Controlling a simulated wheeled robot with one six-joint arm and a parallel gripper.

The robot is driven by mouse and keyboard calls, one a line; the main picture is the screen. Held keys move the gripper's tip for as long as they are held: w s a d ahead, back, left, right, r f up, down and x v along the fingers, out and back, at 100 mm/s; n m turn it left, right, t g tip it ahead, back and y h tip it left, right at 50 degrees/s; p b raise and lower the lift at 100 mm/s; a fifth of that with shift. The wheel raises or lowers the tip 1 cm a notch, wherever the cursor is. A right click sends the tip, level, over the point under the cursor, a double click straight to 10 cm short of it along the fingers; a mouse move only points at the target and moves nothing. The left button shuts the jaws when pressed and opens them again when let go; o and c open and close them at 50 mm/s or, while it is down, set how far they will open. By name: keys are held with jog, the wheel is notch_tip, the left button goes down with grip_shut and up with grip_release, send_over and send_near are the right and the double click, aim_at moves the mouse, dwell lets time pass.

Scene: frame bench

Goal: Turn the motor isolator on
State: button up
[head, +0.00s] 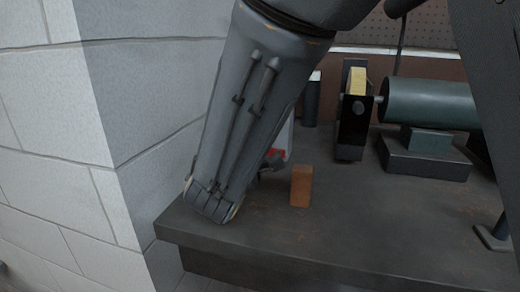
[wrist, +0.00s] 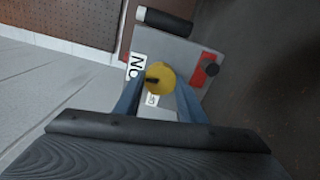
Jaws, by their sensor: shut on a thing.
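In the wrist view, a grey box (wrist: 180,48) carries a round yellow knob (wrist: 163,71) with a black mark pointing left. A large label (wrist: 136,66) beside the knob reads ON when turned round; a smaller white label (wrist: 152,99) lies below it, too small to read surely. My gripper (wrist: 160,84) has its two blue fingers on either side of the yellow knob and is shut on it. A red plate (wrist: 202,78) with a black knob sits on the box's right part. In the head view my arm hides most of the box and the gripper.
An orange-brown block (head: 301,186) stands on the dark bench (head: 375,235), right of my arm. Behind are a dark cylinder (head: 311,102), a black stand with a yellow part (head: 357,80) and a green motor-like cylinder (head: 430,103). A pale block wall (head: 150,90) rises at left.

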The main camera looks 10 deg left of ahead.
jog(key=shift+f+m+b, duration=0.15)
jog(key=shift+m+b, duration=0.55)
jog(key=shift+b, duration=0.45)
jog(key=shift+m+b, duration=0.3)
jog(key=shift+b, duration=0.2)
jog(key=o, duration=1)
jog(key=shift+o, duration=0.2)
jog(key=shift+s, duration=0.1)
jog(key=s, duration=0.5)
jog(key=s+a, duration=0.1)
jog(key=s, duration=0.1)
jog(key=shift+s, duration=0.3)
